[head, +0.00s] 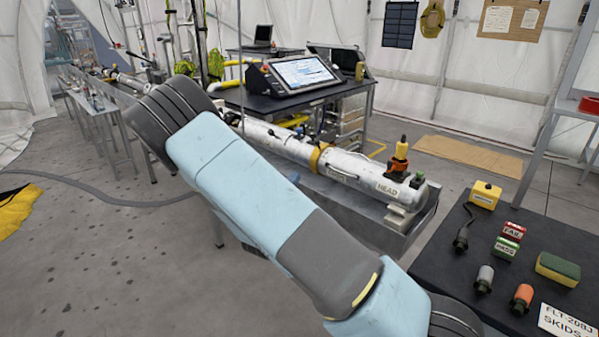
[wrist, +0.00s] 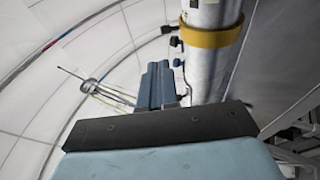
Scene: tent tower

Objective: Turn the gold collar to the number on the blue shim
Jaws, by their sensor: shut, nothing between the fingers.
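The gold collar (head: 320,157) is a yellow-gold band around a long white tube (head: 350,165) marked HEAD at its near end. In the wrist view the band (wrist: 211,38) circles the pale tube near the top. My gripper (wrist: 157,70) is shut and empty, left of the tube and apart from the collar in that picture. I cannot make out a blue shim or any number for sure.
The tube lies on a metal stand (head: 345,205). A dark table (head: 555,235) at the right holds a yellow box (head: 485,194), red and green blocks, a sponge (head: 558,269) and connectors. A screen console (head: 302,74) stands behind the tube. Grey floor is open at the left.

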